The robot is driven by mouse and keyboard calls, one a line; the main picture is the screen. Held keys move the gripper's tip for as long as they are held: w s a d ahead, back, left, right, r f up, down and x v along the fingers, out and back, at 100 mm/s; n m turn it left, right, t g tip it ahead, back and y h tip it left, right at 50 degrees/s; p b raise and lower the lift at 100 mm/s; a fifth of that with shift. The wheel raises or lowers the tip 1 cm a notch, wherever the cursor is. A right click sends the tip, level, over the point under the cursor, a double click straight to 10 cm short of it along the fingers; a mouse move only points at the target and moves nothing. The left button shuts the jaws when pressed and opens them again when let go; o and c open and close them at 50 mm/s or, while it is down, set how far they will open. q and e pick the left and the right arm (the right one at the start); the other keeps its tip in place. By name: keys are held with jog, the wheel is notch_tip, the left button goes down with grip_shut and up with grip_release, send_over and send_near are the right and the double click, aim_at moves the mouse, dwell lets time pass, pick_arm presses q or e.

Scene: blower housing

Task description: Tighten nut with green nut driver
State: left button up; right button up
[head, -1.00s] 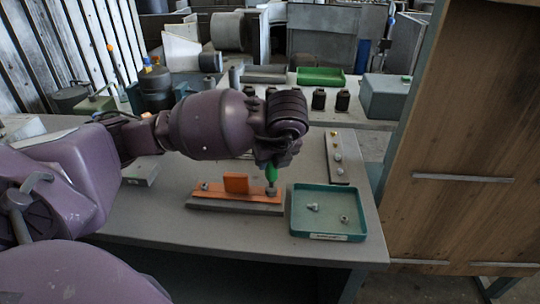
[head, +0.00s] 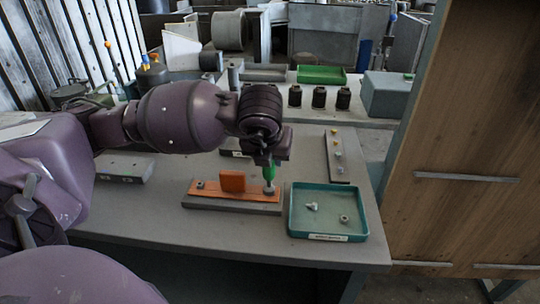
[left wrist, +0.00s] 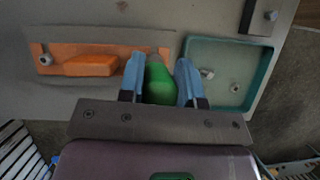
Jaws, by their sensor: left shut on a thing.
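The green nut driver (head: 269,172) stands upright under my left gripper (head: 268,160), its lower end at the right end of the orange fixture (head: 232,182). The left wrist view shows the green handle (left wrist: 159,82) between the two blue fingers of my left gripper (left wrist: 159,84), which is shut on it. The nut under the driver is hidden. The fixture is an orange plate with an upright orange block, on a grey base. A small fastener (left wrist: 46,59) shows at its left end. My right gripper is not in view.
A teal tray (head: 328,237) with a few loose metal pieces stands just right of the fixture. A grey strip (head: 338,170) with several small fittings lies behind it. Several black cylinders (head: 319,97) and a green tray (head: 321,75) stand on the back table. The front of the table is clear.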

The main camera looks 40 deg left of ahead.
pick_arm(q)
jog(key=shift+c, duration=0.8)
jog(key=shift+r, duration=0.1)
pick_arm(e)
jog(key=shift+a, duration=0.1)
pick_arm(q)
jog(key=shift+r, duration=0.15)
jog(key=shift+r, duration=0.3)
jog(key=shift+r+p, duration=0.7)
jog(key=shift+r, duration=0.35)
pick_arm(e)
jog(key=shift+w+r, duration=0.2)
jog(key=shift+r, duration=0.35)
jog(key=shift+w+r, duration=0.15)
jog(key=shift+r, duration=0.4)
pick_arm(q)
jog(key=shift+r, duration=0.1)
jog(key=shift+r+p, duration=1.15)
jog(key=shift+r, duration=1.25)
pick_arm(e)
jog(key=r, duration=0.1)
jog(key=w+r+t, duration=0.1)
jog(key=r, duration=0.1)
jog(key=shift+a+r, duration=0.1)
pick_arm(q)
jog(key=shift+f, duration=0.1)
